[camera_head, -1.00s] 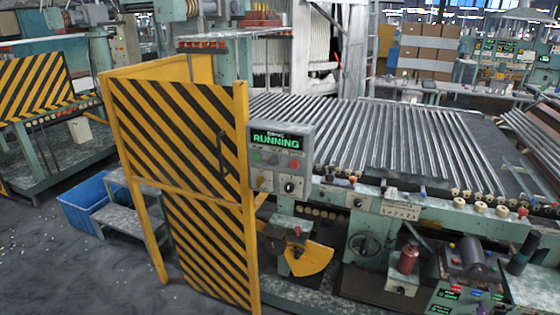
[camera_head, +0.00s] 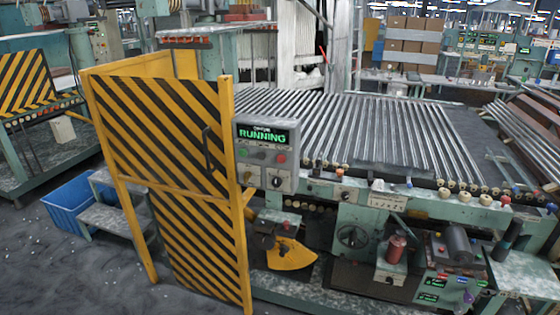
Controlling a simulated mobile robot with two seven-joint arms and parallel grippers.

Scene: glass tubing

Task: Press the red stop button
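A grey control box (camera_head: 264,155) is mounted at the right edge of the striped gate. Its display (camera_head: 263,136) reads RUNNING in green letters. A small red button (camera_head: 281,158) sits on the right of the box below the display, with a green button (camera_head: 244,152) on the left. A black knob (camera_head: 276,182) is lower down on the box. Neither of my grippers is in view.
A yellow-and-black striped gate (camera_head: 170,130) stands left of the box. A roller table with glass tubes (camera_head: 350,135) extends behind and right. A blue crate (camera_head: 62,207) and grey steps (camera_head: 107,212) are at left. Dark floor (camera_head: 60,275) is open at lower left.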

